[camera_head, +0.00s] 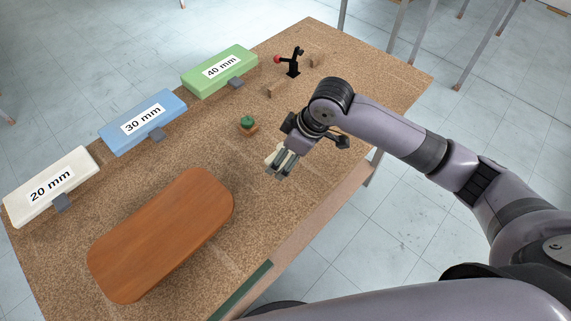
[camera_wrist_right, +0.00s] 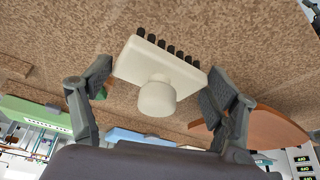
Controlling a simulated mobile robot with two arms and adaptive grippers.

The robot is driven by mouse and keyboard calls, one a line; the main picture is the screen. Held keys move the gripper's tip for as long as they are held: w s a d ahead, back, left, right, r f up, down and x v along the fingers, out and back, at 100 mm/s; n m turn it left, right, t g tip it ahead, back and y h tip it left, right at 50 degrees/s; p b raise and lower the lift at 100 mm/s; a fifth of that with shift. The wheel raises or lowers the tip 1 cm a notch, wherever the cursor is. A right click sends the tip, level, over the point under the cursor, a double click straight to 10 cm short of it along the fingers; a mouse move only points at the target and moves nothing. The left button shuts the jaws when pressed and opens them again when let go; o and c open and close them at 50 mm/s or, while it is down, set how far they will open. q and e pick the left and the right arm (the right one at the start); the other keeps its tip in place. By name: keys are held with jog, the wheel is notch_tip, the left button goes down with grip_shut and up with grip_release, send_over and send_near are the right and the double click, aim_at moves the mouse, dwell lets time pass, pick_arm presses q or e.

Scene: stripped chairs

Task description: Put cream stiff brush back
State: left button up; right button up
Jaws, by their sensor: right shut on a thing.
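My right gripper (camera_head: 281,164) is over the bench top, between the brown padded board and the right-hand bench edge. It is shut on the cream stiff brush (camera_wrist_right: 152,62), which has a cream block body, a round cream knob and a row of dark bristles. In the wrist view the right gripper's fingers (camera_wrist_right: 158,82) press on both ends of the block, with the bristles toward the bench top. In the head view only a little of the brush (camera_head: 271,153) shows behind the fingers. I cannot tell whether the bristles touch the bench. My left gripper is not in view.
The brown padded board (camera_head: 160,235) lies in front. White (camera_head: 75,170), blue (camera_head: 165,112) and green (camera_head: 235,62) labelled slabs line the far-left edge.

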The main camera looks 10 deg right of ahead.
jog(key=shift+f, duration=2.65)
jog(key=shift+f, duration=0.1)
jog(key=o, duration=1.2)
jog(key=v, duration=1.2)
jog(key=shift+a, duration=0.1)
